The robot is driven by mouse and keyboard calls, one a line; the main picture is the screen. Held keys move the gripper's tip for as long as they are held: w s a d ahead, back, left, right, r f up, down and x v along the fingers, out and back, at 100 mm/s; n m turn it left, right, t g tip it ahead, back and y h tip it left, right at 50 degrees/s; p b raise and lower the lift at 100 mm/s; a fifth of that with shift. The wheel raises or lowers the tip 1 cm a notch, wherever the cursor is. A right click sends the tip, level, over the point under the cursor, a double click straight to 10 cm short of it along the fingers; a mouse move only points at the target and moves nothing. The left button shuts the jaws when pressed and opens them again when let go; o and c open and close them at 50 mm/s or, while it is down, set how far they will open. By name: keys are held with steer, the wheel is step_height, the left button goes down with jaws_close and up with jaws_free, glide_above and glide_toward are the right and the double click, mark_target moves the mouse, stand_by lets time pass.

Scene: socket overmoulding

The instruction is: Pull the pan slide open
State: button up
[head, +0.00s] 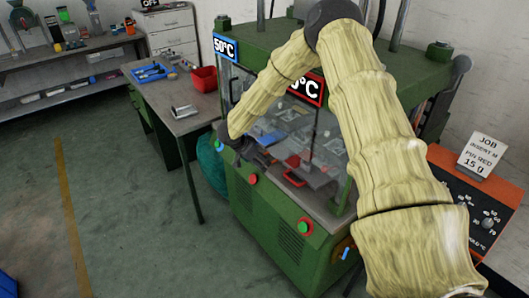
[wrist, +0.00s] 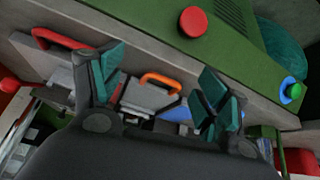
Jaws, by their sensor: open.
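My gripper (wrist: 160,72) is open in the wrist view, with its two teal-padded fingers apart. A grey slide plate with an orange handle (wrist: 160,80) shows between the fingers; I see no contact. A second grey plate with a red handle (wrist: 60,38) lies to the left. I cannot tell by looks which is the pan slide. In the head view my gripper (head: 256,153) is a dark shape at the left front of the green machine (head: 265,210), partly hidden by my arm. The red handle (head: 293,179) shows to its right; the orange handle is hidden there.
The machine front carries a red button (head: 253,179) and a green button (head: 303,227). A bench (head: 180,115) with a red bin (head: 204,79) and a blue tray (head: 152,72) stands left. An orange control box (head: 480,205) is at right.

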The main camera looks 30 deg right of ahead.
steer(key=w+d+r+m+y+p, duration=0.1)
steer(key=w+d+r+m+y, duration=0.15)
steer(key=r, duration=0.45)
steer(key=shift+n+g+h, duration=0.25)
steer(key=shift+g+h, duration=0.05)
steer(key=shift+h, duration=0.05)
steer(key=shift+w+p+x, duration=0.2)
steer(key=shift+p+x, duration=0.65)
steer(key=shift+x, duration=1.85)
steer(key=shift+w+p+x, duration=0.15)
steer(key=shift+p+x, duration=0.65)
steer(key=shift+x, duration=1.9)
steer(key=shift+a, duration=0.15)
steer(key=c, duration=1.3)
steer(key=shift+s, duration=0.1)
jaws_close()
